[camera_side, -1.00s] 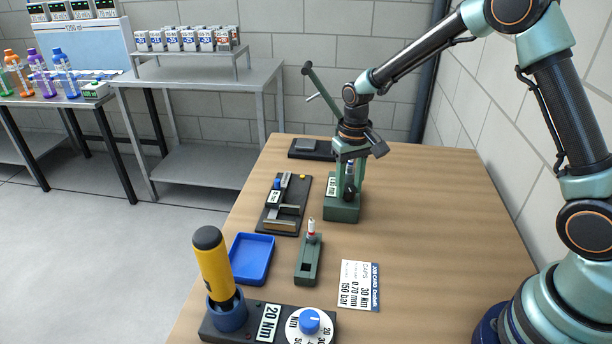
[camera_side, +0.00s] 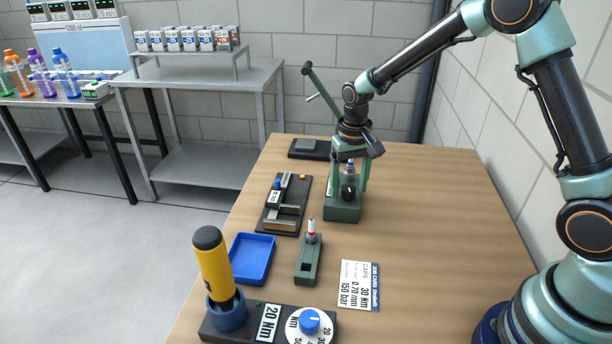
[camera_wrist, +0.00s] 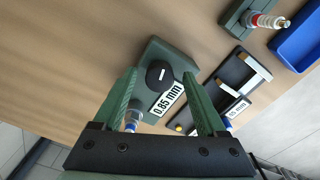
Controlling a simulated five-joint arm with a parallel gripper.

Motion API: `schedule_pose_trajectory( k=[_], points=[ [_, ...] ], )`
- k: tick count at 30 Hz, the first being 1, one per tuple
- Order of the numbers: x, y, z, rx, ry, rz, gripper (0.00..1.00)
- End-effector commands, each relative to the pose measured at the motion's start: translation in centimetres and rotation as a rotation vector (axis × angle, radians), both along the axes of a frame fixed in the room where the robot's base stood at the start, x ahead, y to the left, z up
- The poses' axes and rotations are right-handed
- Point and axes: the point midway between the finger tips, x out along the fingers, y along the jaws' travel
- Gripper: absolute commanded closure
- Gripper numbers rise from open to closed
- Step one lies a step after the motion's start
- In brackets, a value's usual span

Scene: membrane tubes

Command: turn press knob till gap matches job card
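The green press (camera_side: 342,209) stands at mid-table with a black knob (camera_side: 348,193) on its front. In the wrist view the knob (camera_wrist: 160,74) has a white mark, and the press label (camera_wrist: 167,99) reads 0.85 mm. My gripper (camera_side: 348,188) is open at the press. In the wrist view its green fingers (camera_wrist: 163,84) stand on either side of the knob, with gaps and nothing gripped. The job card (camera_side: 360,286) lies flat and reads 30 Nm, 0.70 mm and 150 bar. A blue-and-silver part (camera_wrist: 134,120) shows beside the left finger.
A blue tray (camera_side: 251,259), a green holder (camera_side: 308,262) with a red-and-white part, and a black gauge fixture (camera_side: 284,205) stand left of the press. A yellow-handled tool (camera_side: 213,266) and a 20 Nm dial unit (camera_side: 268,323) are in front. The table's right side is clear.

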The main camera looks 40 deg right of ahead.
Motion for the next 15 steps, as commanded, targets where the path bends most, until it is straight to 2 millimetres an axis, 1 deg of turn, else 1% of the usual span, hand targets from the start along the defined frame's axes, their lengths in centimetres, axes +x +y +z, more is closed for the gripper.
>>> schedule_pose_trajectory(
  k=[5,8,11,15],
  points=[
    [0.0,0.0,0.0,0.0,0.001,0.0,0.26],
    [0.0,0.0,0.3,0.0,0.0,0.0,0.26],
    [0.1,0.0,1.4,0.0,-0.002,0.0,0.26],
    [0.1,0.0,4.0,0.001,-0.004,0.0,0.26]
  ],
)
